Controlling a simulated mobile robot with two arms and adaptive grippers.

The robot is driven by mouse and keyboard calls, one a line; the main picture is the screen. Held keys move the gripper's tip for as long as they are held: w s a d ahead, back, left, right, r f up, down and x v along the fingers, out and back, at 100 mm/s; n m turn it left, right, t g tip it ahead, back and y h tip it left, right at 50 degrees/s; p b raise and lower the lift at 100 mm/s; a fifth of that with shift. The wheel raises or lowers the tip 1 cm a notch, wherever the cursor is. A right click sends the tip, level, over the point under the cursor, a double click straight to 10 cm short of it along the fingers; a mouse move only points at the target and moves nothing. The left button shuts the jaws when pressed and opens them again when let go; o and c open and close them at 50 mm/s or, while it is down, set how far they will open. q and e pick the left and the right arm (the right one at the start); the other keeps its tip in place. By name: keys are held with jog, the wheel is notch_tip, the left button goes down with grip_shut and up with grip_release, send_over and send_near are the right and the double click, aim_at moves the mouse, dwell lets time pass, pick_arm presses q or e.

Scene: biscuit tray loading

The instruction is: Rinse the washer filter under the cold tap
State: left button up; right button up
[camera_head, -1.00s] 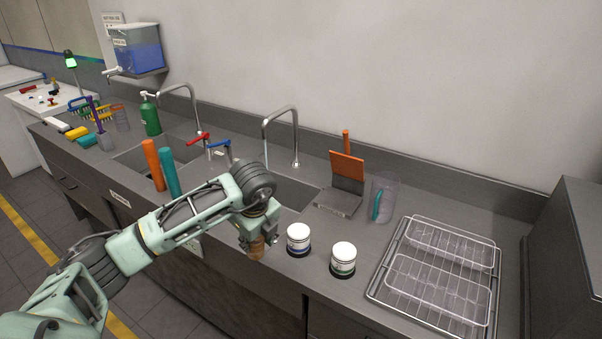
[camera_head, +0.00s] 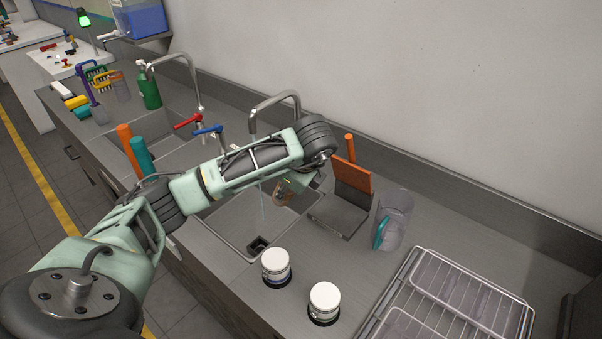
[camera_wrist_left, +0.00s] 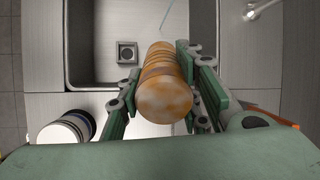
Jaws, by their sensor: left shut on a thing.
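My left gripper (camera_wrist_left: 160,90) is shut on the washer filter (camera_wrist_left: 165,85), a mottled orange-brown banded cylinder. In the head view the gripper (camera_head: 290,186) hangs at the right part of the right-hand sink basin (camera_head: 228,225), partly hidden by my arm. The cold tap (camera_head: 276,98) with the blue lever (camera_head: 208,130) stands behind this basin, and a thin stream of water (camera_head: 262,208) falls into it. In the wrist view the stream (camera_wrist_left: 168,14) shows beyond the filter's far end, apparently apart from it. My right gripper is not in view.
Two white-lidded jars (camera_head: 276,266) (camera_head: 323,302) stand on the front counter. An orange-and-grey dustpan-like item (camera_head: 340,212), a clear jug (camera_head: 394,220) and a wire rack (camera_head: 440,300) lie to the right. Orange and teal cylinders (camera_head: 127,140) (camera_head: 142,157) stand at left.

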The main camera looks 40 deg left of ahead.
pick_arm(q)
jog(key=shift+r, duration=0.15)
jog(key=shift+a, duration=0.7)
jog(key=shift+w+a, duration=0.15)
jog(key=shift+a, duration=0.2)
jog(key=a, duration=0.1)
jog(key=w+a+f+b, duration=0.1)
jog(key=a, duration=0.1)
jog(key=shift+w, duration=0.2)
jog(key=shift+w+a, duration=0.2)
jog(key=shift+a, duration=0.2)
jog(key=w+a+f+b, duration=0.1)
jog(key=w+a+b, duration=0.2)
jog(key=a, duration=0.4)
jog(key=shift+f, duration=0.3)
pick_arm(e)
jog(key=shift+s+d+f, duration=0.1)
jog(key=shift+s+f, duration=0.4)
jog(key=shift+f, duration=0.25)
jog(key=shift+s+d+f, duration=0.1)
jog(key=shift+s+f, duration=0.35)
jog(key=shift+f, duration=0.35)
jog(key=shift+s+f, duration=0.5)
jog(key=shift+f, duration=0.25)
pick_arm(q)
jog(key=shift+w+b, duration=0.1)
jog(key=shift+b, duration=0.2)
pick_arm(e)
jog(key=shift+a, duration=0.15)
